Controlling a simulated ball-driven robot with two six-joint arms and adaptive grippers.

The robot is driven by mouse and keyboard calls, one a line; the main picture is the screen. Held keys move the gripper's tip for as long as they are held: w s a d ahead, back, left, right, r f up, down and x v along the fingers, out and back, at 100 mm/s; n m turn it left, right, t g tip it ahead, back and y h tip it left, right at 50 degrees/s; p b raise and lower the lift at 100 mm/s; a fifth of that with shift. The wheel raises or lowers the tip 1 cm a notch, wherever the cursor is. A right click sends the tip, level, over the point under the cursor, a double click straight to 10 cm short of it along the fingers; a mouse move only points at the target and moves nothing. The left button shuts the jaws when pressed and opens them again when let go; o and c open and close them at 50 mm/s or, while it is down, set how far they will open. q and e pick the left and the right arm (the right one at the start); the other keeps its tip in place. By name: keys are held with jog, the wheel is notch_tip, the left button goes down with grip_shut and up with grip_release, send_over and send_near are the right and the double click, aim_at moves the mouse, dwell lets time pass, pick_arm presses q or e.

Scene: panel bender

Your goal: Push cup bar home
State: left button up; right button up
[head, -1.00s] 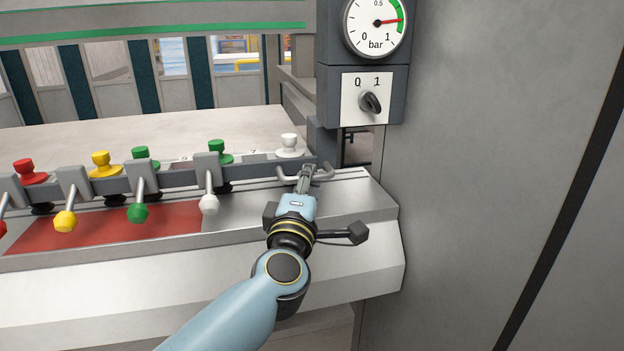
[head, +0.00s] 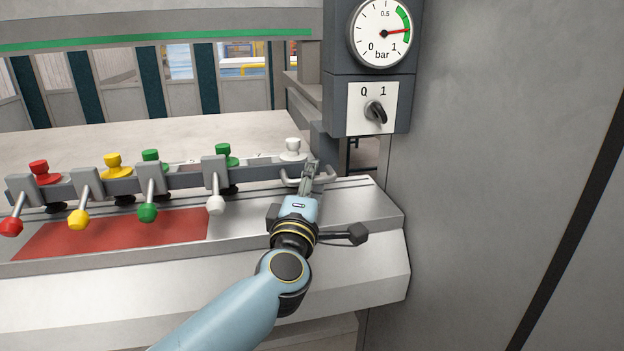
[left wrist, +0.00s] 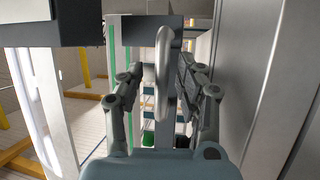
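The cup bar (head: 105,184) is a long grey beam with red, yellow, green and white suction cup fittings and lever knobs in matching colours. It lies across the machine table above a red sheet (head: 120,236). A pale bent handle (head: 292,183) is at its right end, by the white fitting (head: 292,150). My left gripper (head: 310,172) is at this handle. In the left wrist view, the handle (left wrist: 163,75) stands between the two spread fingers of my left gripper (left wrist: 167,95), with gaps on both sides. My right gripper is not in view.
A grey post with a bar gauge (head: 382,32) and a rotary switch (head: 376,110) marked 0 and 1 stands just behind and right of the handle. A large grey panel (head: 500,180) closes the right side. The table (head: 340,208) right of the handle is bare.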

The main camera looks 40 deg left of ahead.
pick_arm(q)
jog(key=v, duration=0.7)
jog(key=shift+s+r, duration=0.1)
jog(key=p+x, duration=0.4)
jog(key=x, duration=0.3)
jog(key=shift+w+a, duration=0.15)
jog(key=shift+w, duration=0.05)
jog(key=shift+c, duration=0.4)
grip_shut()
